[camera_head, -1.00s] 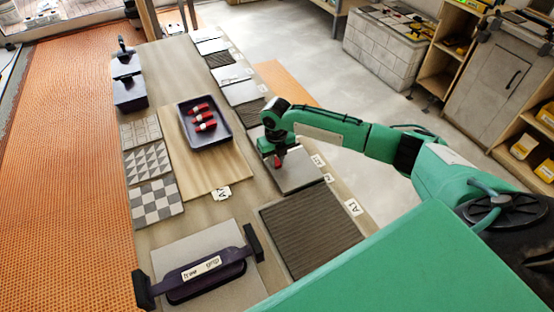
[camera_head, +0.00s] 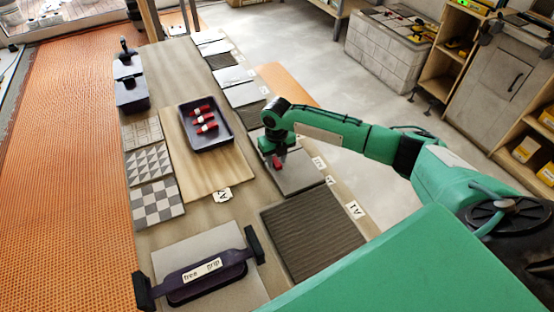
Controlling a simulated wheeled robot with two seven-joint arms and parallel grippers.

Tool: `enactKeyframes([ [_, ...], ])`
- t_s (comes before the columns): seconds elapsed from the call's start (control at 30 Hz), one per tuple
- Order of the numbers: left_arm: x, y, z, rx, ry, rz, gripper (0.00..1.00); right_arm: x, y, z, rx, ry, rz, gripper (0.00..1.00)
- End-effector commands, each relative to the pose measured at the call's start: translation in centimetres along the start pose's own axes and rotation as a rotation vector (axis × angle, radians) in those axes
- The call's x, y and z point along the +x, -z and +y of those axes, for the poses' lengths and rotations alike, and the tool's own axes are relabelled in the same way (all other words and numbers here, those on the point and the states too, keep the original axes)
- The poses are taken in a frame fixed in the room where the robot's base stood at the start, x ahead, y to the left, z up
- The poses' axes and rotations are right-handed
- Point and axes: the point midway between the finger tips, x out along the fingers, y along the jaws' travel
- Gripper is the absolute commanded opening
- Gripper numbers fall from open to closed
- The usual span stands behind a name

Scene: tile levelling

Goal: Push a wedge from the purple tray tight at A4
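The dark purple tray (camera_head: 229,142) lies left of the tile row and holds several red wedges (camera_head: 205,118). My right gripper (camera_head: 276,157) is low over the left edge of a grey tile (camera_head: 303,178). It seems shut on a red wedge (camera_head: 279,162) that shows at its tip. The fingers are small and partly hidden by the arm, so I cannot tell whether the wedge touches the tile or a joint. A1 is readable on a label (camera_head: 354,209); two smaller labels (camera_head: 319,162) stand beyond it. I cannot make out an A4 label. My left gripper is not in view.
A ribbed dark bed (camera_head: 313,232) lies nearer. A tile grip tool (camera_head: 203,269) rests on a grey tile at the bottom. Patterned tiles (camera_head: 157,203) and dark containers (camera_head: 131,97) line the left. More tiles (camera_head: 243,94) continue at the far end.

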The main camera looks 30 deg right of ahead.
Motion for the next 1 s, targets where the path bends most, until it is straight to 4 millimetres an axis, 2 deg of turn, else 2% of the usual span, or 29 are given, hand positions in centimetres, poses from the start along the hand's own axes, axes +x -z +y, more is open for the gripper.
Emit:
enactKeyframes([
  [0.43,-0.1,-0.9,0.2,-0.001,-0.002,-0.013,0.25,0.2,0.2,0.0,-0.001,0.001,0.006,0.44],
  [0.5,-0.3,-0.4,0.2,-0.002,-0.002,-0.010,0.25,0.0,0.2,0.0,-0.001,0.001,0.004,0.44],
  [0.9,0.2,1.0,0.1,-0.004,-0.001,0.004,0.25,-9.3,0.0,0.0,-0.002,0.000,0.000,0.44],
  [1.0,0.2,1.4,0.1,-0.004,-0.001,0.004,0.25,-11.1,0.0,0.0,-0.001,0.001,0.001,0.44],
])
